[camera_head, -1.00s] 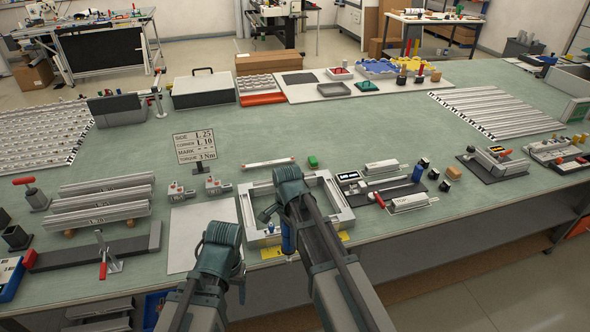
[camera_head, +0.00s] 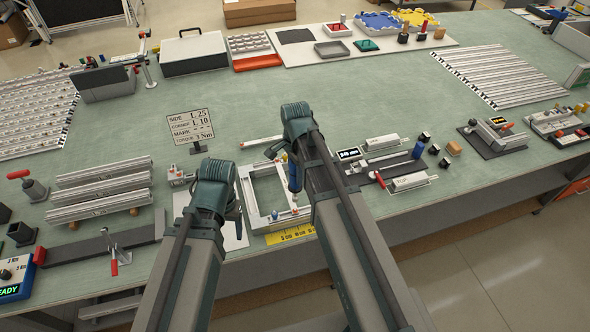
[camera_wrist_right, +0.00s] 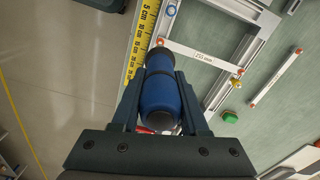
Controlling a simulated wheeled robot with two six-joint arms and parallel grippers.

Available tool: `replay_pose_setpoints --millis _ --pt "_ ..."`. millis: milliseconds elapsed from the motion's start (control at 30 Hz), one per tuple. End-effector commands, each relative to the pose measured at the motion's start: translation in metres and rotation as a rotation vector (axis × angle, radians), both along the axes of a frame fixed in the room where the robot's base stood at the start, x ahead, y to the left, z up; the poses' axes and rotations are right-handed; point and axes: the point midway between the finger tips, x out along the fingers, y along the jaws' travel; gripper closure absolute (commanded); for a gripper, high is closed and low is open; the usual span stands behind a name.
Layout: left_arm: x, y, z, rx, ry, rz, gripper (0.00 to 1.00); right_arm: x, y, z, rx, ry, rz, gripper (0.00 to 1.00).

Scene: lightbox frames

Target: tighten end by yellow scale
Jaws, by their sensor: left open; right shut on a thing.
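The grey aluminium frame (camera_head: 249,199) lies flat near the table's front edge. The yellow scale (camera_head: 291,235) runs along its near side; it also shows in the right wrist view (camera_wrist_right: 143,45). My right gripper (camera_head: 292,172) is shut on a blue driver (camera_head: 294,181), held over the frame's right part. In the right wrist view the driver (camera_wrist_right: 162,98) points towards the frame end by the scale; its tip is hidden. A small red-and-blue fitting (camera_wrist_right: 169,11) sits at that end. My left gripper (camera_head: 236,210) is open beside the frame's left side; its fingers are mostly hidden.
A sign (camera_head: 190,127) stands behind the frame. Stacked profiles (camera_head: 100,191) lie at left. A dark mat (camera_head: 380,165) with small parts is at right. A green block (camera_wrist_right: 230,116) shows in the wrist view.

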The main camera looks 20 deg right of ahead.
Motion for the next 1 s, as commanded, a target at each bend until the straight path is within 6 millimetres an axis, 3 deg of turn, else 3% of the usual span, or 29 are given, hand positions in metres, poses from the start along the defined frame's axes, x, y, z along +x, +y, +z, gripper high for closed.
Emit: replay_pose_setpoints --millis 267,700,1000 --pt "0.0 0.0 -0.01 0.0 -0.001 0.001 0.3 0.0 0.0 -0.01 0.0 0.0 0.0 1.0" --pt "0.001 0.0 -0.044 0.001 -0.001 -0.001 0.3 0.0 0.0 -0.044 0.0 0.0 0.0 1.0" --pt "0.001 0.0 -0.048 0.001 -0.001 -0.002 0.3 0.0 0.0 -0.048 0.0 0.0 0.0 1.0"
